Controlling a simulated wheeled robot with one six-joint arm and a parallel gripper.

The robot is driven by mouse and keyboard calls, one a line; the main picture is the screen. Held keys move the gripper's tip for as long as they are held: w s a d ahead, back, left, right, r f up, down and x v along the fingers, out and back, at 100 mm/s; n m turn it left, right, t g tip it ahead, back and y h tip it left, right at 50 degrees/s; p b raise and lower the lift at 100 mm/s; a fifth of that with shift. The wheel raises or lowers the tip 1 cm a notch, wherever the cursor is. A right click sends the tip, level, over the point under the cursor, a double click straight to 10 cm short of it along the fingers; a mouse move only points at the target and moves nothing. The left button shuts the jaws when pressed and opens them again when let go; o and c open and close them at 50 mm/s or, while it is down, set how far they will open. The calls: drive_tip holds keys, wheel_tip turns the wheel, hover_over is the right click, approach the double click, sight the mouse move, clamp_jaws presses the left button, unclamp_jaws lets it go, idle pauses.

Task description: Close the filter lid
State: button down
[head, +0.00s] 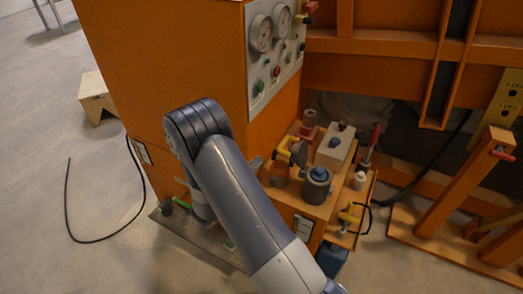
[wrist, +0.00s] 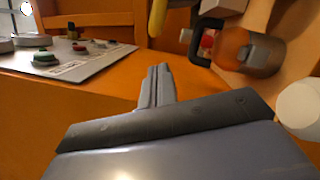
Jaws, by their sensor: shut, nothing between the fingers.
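A brownish filter cup (head: 279,173) stands on the orange bench beside the cabinet. A dark grey disc (head: 299,152), which looks like its lid, stands tilted up behind the cup's rim. In the wrist view an amber-brown body (wrist: 262,52) with a dark frame at upper right looks like the same filter; its lid cannot be made out clearly there. My gripper (head: 256,163) is left of the cup, close to the cabinet's side, partly behind my arm. In the wrist view its fingers (wrist: 158,84) are together and empty, apart from the filter.
The orange cabinet (head: 165,60) with a gauge panel (head: 275,50) rises behind my arm. A dark grey canister (head: 317,183), a pale box (head: 335,148) and a yellow-handled valve (head: 291,148) crowd the bench. A black hose (head: 70,210) lies on the otherwise open floor at left.

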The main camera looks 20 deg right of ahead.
sight(292, 155)
drive_tip(key=p+x, duration=0.1)
drive_tip(key=x, duration=0.8)
drive_tip(key=shift+d, duration=0.1)
drive_tip(key=shift+s, duration=0.1)
drive_tip(key=shift+s+d+r+m+b, duration=0.1)
drive_tip(key=shift+r+m+b, duration=0.2)
drive_tip(key=shift+m+b, duration=0.1)
